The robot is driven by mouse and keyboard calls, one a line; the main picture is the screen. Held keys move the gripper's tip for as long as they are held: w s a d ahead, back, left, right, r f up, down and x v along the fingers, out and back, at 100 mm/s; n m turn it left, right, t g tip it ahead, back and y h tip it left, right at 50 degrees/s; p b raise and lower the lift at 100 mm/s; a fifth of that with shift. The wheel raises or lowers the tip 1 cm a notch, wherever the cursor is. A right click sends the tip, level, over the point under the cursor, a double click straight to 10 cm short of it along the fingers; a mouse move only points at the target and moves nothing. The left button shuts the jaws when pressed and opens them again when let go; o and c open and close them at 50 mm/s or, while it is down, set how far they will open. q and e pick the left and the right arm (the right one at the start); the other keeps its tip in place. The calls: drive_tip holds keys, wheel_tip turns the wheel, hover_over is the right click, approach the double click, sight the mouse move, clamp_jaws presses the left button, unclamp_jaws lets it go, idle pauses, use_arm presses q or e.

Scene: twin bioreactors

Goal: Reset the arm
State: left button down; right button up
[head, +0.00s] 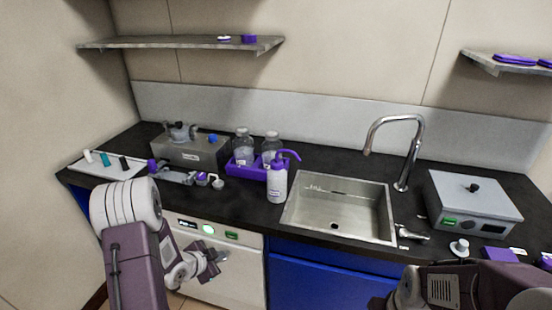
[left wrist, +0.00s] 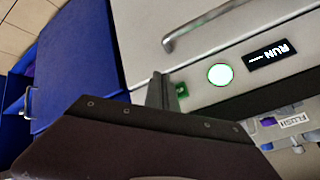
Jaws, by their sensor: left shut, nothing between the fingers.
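My left arm comes in from the left in the head view and hangs in front of the counter. My left gripper (head: 217,260) is shut and empty, in front of the white appliance (head: 234,275) below the counter edge. In the left wrist view the gripper (left wrist: 158,88) shows from behind, its dark body covering much of the lower picture. The appliance front there has a bright round light, a "RUN" display and a handle. Part of my right arm shows at the bottom right of the head view; its gripper fingers cannot be made out.
The black counter (head: 240,203) holds a steel sink (head: 340,207), a white-and-purple wash bottle (head: 277,183), a purple bottle rack (head: 245,171), a metal bath (head: 190,152) and a grey lidded box (head: 473,202). Blue cabinets (head: 320,280) stand below. Shelves hang above.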

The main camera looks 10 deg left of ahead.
use_arm(q)
drive_tip(key=w+d+r+m+t+p, duration=0.1)
drive_tip(key=w+d+r+p, duration=0.15)
drive_tip(key=d+r, duration=0.45)
drive_tip(key=w+d+r+m+p, duration=0.1)
drive_tip(key=w+d+r+p, duration=0.2)
drive_tip(key=r, duration=0.8)
drive_tip(key=s+f+n+g+p, duration=0.1)
drive_tip(key=s+n+g, duration=0.3)
drive_tip(key=s, duration=0.7)
drive_tip(key=s+d+f+n+g+y+p, duration=0.1)
drive_tip(key=s+n+g, duration=0.3)
drive_tip(key=s+n, duration=0.3)
drive_tip(key=s, duration=0.4)
drive_tip(key=shift+n+p, duration=0.35)
drive_tip(key=shift+n, duration=0.05)
